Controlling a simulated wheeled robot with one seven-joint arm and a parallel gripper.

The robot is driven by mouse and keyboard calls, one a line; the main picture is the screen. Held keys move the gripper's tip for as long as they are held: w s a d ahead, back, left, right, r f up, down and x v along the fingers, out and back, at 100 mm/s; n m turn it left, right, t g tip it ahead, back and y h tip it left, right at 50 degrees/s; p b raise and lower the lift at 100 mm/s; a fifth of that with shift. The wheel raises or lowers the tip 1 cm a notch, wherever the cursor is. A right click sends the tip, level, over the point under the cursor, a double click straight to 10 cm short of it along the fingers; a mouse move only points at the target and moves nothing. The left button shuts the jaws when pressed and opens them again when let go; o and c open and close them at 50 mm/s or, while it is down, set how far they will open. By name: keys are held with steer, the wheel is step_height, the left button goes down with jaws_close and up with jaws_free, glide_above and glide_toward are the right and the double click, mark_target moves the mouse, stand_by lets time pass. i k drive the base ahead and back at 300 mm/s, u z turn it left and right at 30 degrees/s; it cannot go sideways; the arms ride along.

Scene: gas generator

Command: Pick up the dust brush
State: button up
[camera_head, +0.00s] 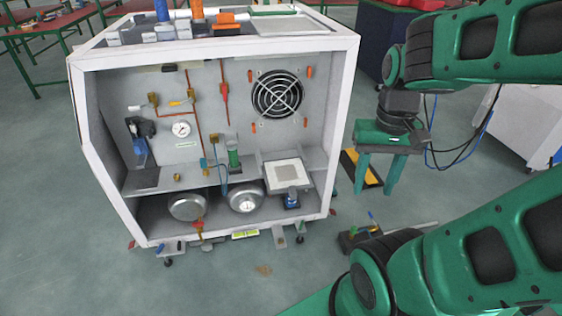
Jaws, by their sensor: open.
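I cannot pick out the dust brush with certainty. Small tools stand or lie on top of the generator cabinet (215,50), inside it and on the floor, too small to name surely. A blue-and-black item (139,150) is at the cabinet's inner left wall. My gripper (377,186) points down to the right of the cabinet, apart from it. Its two green fingers are spread with nothing between them. Part of a yellow-and-black strip on the floor (368,176) shows behind the fingers.
The open-fronted cabinet holds a fan grille (277,94), a gauge (181,129), copper pipes and two round tanks (188,207). A dark tray with small tools (347,241) lies on the floor beside my arm. Red tables (52,25) stand behind. Floor at left is clear.

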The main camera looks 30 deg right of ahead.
mark_target(226, 26)
steer(key=k, duration=0.5)
steer(key=u, duration=0.05)
steer(key=i, duration=1.5)
steer(key=z, duration=0.55)
